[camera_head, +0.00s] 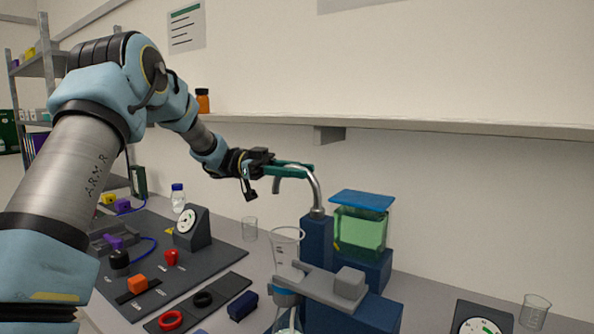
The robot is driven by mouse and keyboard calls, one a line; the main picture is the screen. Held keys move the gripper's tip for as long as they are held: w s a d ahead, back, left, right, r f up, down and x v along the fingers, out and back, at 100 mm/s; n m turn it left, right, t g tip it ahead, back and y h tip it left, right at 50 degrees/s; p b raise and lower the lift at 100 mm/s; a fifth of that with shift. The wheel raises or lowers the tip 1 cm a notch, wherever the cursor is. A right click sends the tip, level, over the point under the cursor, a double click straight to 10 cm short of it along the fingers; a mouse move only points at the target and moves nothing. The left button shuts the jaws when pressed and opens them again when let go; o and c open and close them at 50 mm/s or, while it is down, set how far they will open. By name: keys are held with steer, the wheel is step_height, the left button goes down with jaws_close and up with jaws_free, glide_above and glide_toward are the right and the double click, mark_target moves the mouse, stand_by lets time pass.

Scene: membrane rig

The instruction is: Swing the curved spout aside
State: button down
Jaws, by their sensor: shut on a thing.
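The curved metal spout (319,191) rises from a dark blue post (317,240) right of the picture's middle. It arches to the left and its outlet end points down. My gripper (297,168) comes in from the left with its green fingers at the top of the arch. It is shut on the spout near the bend. The fingers hide part of the tube.
A green tank with a blue lid (361,215) stands just right of the post. A glass funnel and flask (286,250) stand in front, beside a grey clamp (325,284). A wall shelf (400,123) runs behind.

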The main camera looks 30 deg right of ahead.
steer(key=shift+w+d+r, duration=0.1)
steer(key=shift+w+d, duration=0.05)
steer(key=c, duration=0.8)
jaws_free()
steer(key=shift+d, duration=0.1)
steer(key=shift+o, duration=0.2)
steer(key=b+v, duration=0.3)
steer(key=v, duration=0.7)
steer(key=shift+w+a, duration=0.3)
steer(key=shift+s, duration=0.1)
